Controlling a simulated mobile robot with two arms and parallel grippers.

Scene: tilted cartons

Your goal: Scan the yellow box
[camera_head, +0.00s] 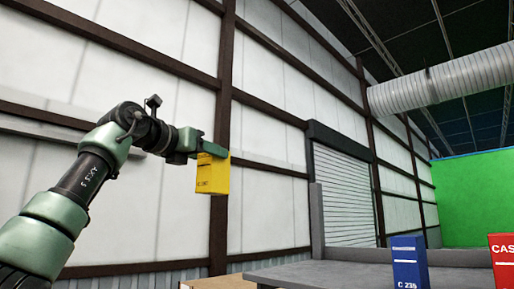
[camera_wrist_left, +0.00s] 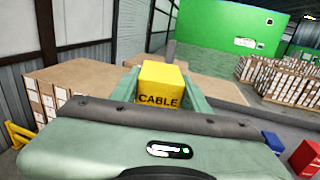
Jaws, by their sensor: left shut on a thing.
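The yellow box (camera_head: 213,174) hangs in the air at the left of the head view, in front of the white wall. My left gripper (camera_head: 209,152) is shut on its upper part. In the left wrist view the yellow box (camera_wrist_left: 160,84) sits between the two green fingers (camera_wrist_left: 160,86), with the word CABLE on the face toward the camera. My right gripper is in neither view. No scanner can be made out in these views.
A blue box (camera_head: 410,262) and a red box (camera_head: 503,258) stand at the lower right of the head view. Cardboard cartons (camera_wrist_left: 290,82) are stacked on the right of the wrist view. The air around the held box looks clear.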

